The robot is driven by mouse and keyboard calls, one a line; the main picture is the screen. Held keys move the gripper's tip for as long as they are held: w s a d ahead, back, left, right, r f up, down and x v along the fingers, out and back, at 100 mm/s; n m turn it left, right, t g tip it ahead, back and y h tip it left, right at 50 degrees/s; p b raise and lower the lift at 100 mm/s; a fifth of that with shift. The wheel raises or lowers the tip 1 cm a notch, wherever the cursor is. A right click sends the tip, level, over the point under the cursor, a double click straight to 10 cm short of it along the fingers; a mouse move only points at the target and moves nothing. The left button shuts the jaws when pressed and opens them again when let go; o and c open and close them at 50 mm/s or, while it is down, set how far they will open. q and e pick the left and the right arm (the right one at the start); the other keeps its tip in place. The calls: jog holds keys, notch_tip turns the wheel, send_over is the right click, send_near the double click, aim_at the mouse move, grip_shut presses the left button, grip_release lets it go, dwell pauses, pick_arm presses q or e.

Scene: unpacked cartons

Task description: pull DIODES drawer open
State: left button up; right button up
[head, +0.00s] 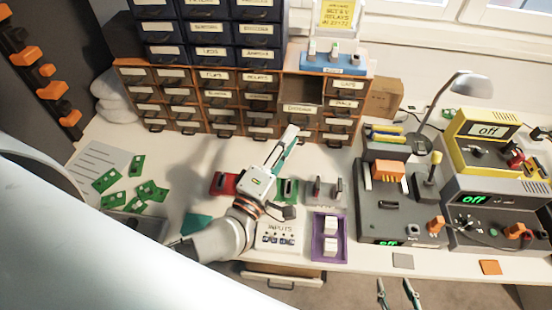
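The drawer whose small label seems to read DIODES (300,109) is in the orange and grey cabinet, right of centre. Its front stands out from its neighbours, and a brown hollow shows above and behind it. My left gripper (290,134) reaches up to just below this drawer front. Its fingers look close together, but whether they touch the handle or hold anything is too small to tell. My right gripper (398,293) is at the bottom edge, its two fingers apart and empty, away from the cabinet.
A stand with small tools (335,60) sits on top of the cabinet. A red block (224,184), an INPUTS board (281,236) and a purple tray (317,242) are near my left arm. Grey instruments (400,215) and a lamp (468,86) fill the right side.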

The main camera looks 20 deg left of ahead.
pick_arm(q)
jog(key=d+v, duration=0.1)
jog(key=v, duration=0.7)
jog(key=shift+a, duration=0.5)
